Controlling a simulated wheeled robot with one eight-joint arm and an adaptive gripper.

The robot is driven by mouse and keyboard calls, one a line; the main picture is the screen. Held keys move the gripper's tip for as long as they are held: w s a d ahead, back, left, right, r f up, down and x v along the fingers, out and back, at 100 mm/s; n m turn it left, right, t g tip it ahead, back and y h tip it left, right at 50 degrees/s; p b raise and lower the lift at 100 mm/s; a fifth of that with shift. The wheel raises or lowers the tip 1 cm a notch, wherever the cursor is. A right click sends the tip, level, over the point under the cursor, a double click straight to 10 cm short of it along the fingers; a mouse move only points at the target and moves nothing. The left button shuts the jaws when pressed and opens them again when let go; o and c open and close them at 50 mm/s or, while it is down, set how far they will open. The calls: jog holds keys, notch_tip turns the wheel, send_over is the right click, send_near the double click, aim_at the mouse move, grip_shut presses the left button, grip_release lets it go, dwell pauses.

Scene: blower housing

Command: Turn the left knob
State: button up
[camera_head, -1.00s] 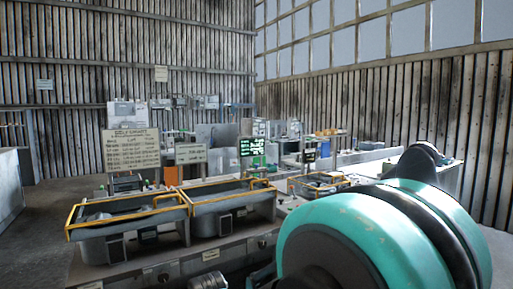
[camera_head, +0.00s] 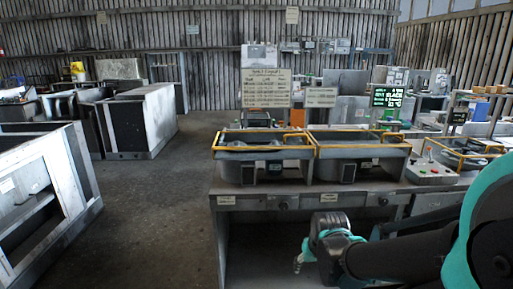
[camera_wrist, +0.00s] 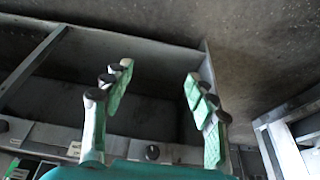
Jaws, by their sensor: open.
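The bench front (camera_head: 310,200) carries two small dark knobs. The left knob (camera_head: 283,205) sits between two white labels, and the right knob (camera_head: 383,201) is farther along the panel. My gripper (camera_head: 299,262) is in front of the bench, lower than the panel; its fingers are small and partly hidden by its body in the head view. In the wrist view my gripper (camera_wrist: 155,85) is open and empty, its green fingers wide apart. That view looks upside down. A dark knob (camera_wrist: 152,152), seemingly the left one, shows between the finger bases, apart from the fingertips.
Two yellow-rimmed bins (camera_head: 265,150) stand on the bench behind the panel. A control box with buttons (camera_head: 430,172) is at their right. Below the panel is a dark open space. Grey cabinets (camera_head: 138,120) stand at the left, with free floor (camera_head: 165,205) between.

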send_near(287, 203)
jog(key=x, duration=0.6)
jog(key=a+x, duration=0.1)
jog(key=x, duration=0.3)
jog(key=c, duration=1.2)
jog(key=shift+o, duration=0.2)
jog(key=shift+y, duration=0.3)
jog(key=shift+d+m+y, duration=0.3)
jog(key=shift+m+y, duration=0.1)
jog(key=shift+y, duration=0.8)
jog(key=shift+d+f+m+t+y, duration=0.1)
jog(key=shift+d+m+t+y, duration=0.1)
jog(key=shift+y, duration=0.9)
jog(key=shift+d+f+m+t+y, duration=0.1)
jog(key=shift+m+y, duration=0.1)
jog(key=shift+y, duration=0.9)
